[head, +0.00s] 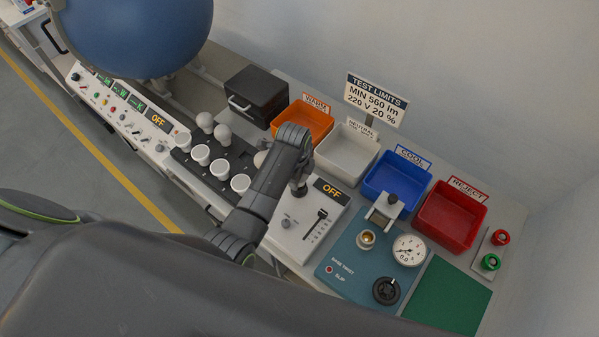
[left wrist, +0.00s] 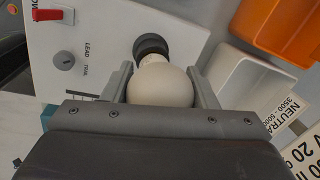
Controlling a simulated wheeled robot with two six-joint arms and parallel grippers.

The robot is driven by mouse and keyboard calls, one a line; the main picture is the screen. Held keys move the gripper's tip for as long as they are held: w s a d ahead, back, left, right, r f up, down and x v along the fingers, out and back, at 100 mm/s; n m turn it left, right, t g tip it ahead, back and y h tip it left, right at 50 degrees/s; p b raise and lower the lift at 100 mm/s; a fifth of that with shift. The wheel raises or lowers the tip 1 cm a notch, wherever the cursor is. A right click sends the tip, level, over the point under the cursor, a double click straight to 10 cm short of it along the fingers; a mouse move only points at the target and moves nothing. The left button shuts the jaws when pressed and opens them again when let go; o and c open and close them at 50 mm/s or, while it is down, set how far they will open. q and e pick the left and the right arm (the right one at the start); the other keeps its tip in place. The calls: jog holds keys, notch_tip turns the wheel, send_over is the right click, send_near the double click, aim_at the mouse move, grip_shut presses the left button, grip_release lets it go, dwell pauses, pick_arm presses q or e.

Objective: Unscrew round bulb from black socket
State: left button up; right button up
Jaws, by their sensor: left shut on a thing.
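The round bulb (left wrist: 160,88) is cream-white and sits between the fingers of my left gripper (left wrist: 160,72) in the left wrist view. The gripper is shut on it, one finger on each side. The bulb's narrow neck points at the black socket (left wrist: 151,43) on a white panel and meets it in the picture. No metal thread shows, so I cannot tell how deep the base sits. In the head view my left gripper (head: 298,176) points down at the white dimmer box (head: 285,238), and its wrist hides the bulb. My right gripper is not in view.
The box's display (head: 331,190) reads OFF. An orange bin (head: 302,120), a white bin (head: 346,150), a blue bin (head: 395,185) and a red bin (head: 450,217) stand behind. A black rack (head: 217,180) with several bulbs is at left. The green mat (head: 450,297) is clear.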

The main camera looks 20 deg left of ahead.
pick_arm(q)
jog(key=n, duration=0.3)
jog(key=s+n, duration=0.1)
jog(key=n, duration=0.1)
jog(key=shift+a+f+y, duration=0.15)
jog(key=shift+f+y, duration=0.2)
jog(key=shift+y, duration=0.05)
jog(key=n, duration=0.4)
jog(key=shift+n+g, duration=0.3)
jog(key=shift+g, duration=0.1)
jog(key=n, duration=0.4)
jog(key=shift+y, duration=0.4)
jog(key=n+g, duration=0.1)
jog(key=n, duration=0.4)
jog(key=shift+s, duration=0.15)
jog(key=o, duration=0.6)
jog(key=shift+o, duration=1.3)
jog(key=shift+a+r, duration=0.1)
jog(key=shift+r, duration=0.1)
jog(key=shift+r, duration=0.1)
